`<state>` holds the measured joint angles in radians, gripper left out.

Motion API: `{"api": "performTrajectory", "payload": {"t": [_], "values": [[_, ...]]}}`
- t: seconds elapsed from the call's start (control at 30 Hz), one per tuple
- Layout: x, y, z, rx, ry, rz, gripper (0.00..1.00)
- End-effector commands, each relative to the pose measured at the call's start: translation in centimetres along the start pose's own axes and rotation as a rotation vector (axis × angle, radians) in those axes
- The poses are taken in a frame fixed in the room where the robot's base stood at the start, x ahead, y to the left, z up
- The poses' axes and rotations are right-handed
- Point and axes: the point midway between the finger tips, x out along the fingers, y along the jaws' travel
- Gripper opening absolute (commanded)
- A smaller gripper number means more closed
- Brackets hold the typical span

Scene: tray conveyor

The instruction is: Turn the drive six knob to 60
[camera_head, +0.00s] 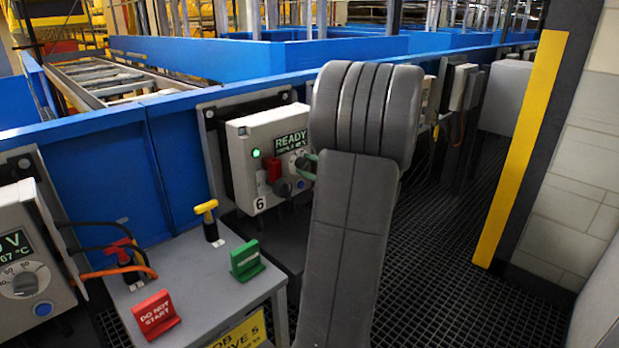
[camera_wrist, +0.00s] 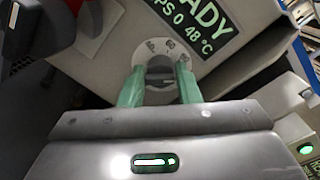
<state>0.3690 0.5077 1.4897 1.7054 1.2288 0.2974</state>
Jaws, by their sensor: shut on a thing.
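The drive six box (camera_head: 245,160) is a light grey cabinet marked 6, with a lit green lamp and a green READY display (camera_head: 291,142). In the wrist view its knob (camera_wrist: 160,73) is grey on a round pale dial, with 60 near the top of the dial and other numbers to either side. My gripper (camera_wrist: 159,88) has a green finger on each side of the knob and is shut on it. I cannot tell the exact mark that the knob points to.
A red handle (camera_head: 273,170) and a dark round control (camera_head: 283,188) sit beside the knob. A grey stand (camera_head: 205,290) in front carries a yellow-handled key (camera_head: 208,214), a green sign (camera_head: 246,262) and a red DO NOT START sign (camera_head: 156,314). Another drive box (camera_head: 15,225) is at left.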

Motion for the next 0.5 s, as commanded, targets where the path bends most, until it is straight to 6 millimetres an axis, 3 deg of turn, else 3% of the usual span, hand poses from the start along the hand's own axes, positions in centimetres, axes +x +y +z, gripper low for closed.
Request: {"api": "performTrajectory", "payload": {"t": [0.5], "values": [[0.03,0.44,-0.27,-0.496,0.024,0.006,0.07]]}}
